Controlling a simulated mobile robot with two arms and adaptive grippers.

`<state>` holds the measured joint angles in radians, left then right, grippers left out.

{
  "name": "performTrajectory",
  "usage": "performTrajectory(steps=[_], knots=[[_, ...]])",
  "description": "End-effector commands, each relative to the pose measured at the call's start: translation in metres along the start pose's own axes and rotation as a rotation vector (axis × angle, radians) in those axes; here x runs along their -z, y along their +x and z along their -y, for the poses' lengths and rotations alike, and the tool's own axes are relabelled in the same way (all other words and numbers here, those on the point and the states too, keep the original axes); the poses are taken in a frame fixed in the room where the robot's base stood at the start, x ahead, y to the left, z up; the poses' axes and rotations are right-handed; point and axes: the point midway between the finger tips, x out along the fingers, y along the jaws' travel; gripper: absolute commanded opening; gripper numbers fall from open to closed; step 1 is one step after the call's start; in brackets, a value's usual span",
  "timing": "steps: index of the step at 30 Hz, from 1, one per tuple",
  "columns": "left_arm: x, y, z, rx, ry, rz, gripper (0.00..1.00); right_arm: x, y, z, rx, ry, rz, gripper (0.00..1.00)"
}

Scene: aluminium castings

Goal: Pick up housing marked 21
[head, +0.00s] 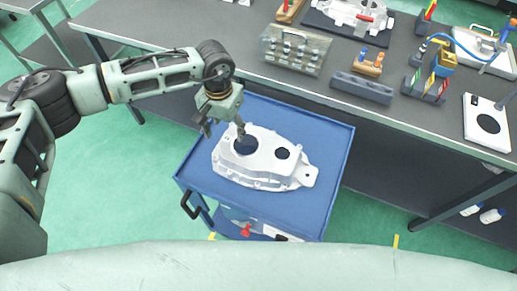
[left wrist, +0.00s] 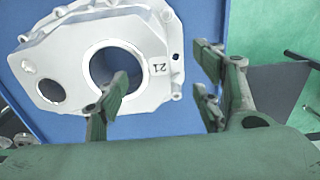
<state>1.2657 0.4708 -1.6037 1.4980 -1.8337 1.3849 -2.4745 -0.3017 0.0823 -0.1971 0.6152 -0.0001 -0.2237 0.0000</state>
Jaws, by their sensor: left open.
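The housing (head: 262,165) is a pale aluminium casting with a large and a small round hole, lying flat on the blue cart top. In the left wrist view the housing (left wrist: 150,55) shows the mark 21 beside its large hole, upside down. My left gripper (head: 222,128) is above the housing's left end near the large hole. In the left wrist view my left gripper (left wrist: 160,85) is open, with one finger over the large hole and the others beyond the housing's edge. Nothing is between the fingers that I can tell is gripped. My right gripper is not in view.
The blue cart (head: 330,150) has a black handle (head: 190,206) and a lower shelf with items. Behind it a grey workbench (head: 240,60) holds another casting (head: 352,14), a clear case (head: 295,50), a grey block (head: 362,88) and tools. Green floor is free on the left.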

Motion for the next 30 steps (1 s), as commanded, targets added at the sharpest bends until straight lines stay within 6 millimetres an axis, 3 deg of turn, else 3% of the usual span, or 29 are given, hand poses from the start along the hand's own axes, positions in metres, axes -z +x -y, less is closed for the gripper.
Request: performTrajectory(steps=[3, 5, 9, 14, 18, 30], knots=[[-0.006, 0.013, 0.0, -0.001, -0.001, 0.005, 0.61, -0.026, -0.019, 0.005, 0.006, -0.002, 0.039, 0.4], [-0.008, 0.022, 0.0, -0.001, 0.0, 0.003, 0.61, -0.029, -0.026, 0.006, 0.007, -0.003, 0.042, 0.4], [-0.007, 0.041, 0.0, -0.001, -0.001, 0.001, 0.61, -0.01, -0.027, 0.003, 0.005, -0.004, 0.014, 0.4], [-0.006, 0.048, 0.0, -0.001, 0.0, -0.001, 0.61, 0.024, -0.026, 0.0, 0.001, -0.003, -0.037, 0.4], [-0.006, 0.048, 0.0, -0.001, 0.0, -0.001, 0.6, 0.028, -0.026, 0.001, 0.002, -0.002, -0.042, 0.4], [-0.006, 0.047, 0.0, -0.002, 0.0, -0.001, 0.25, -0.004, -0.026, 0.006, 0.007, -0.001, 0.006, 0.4]])
